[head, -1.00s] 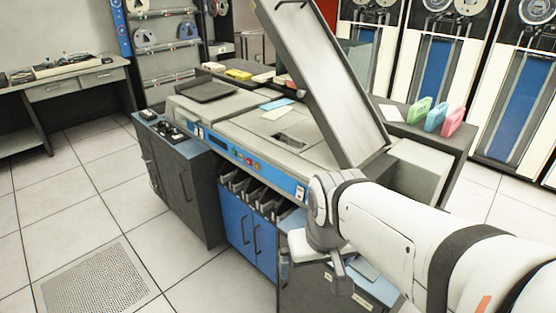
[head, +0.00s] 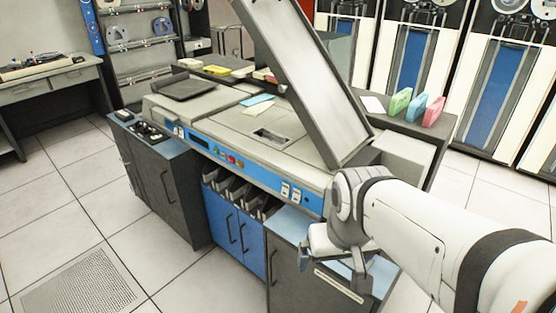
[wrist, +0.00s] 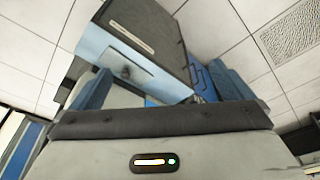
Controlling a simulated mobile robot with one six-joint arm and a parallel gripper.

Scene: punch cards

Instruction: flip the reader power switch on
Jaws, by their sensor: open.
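The card reader (head: 232,128) is a grey machine with a raised slanted lid and a blue front panel (head: 262,170). Pale switches (head: 291,190) sit at the panel's right end, and small ones (head: 180,131) at its left end. I cannot tell which one is the power switch or how it is set. My gripper (head: 345,268) is below and right of the panel's right end, apart from the switches, in front of a grey cabinet.
The grey cabinet (head: 292,268) with a light-blue top stands under the panel's right end, close to my gripper; it also fills the wrist view's top (wrist: 150,50). Raised lid (head: 310,75) overhangs the reader. Blue cabinet doors (head: 235,235) are left. Floor at front left is clear.

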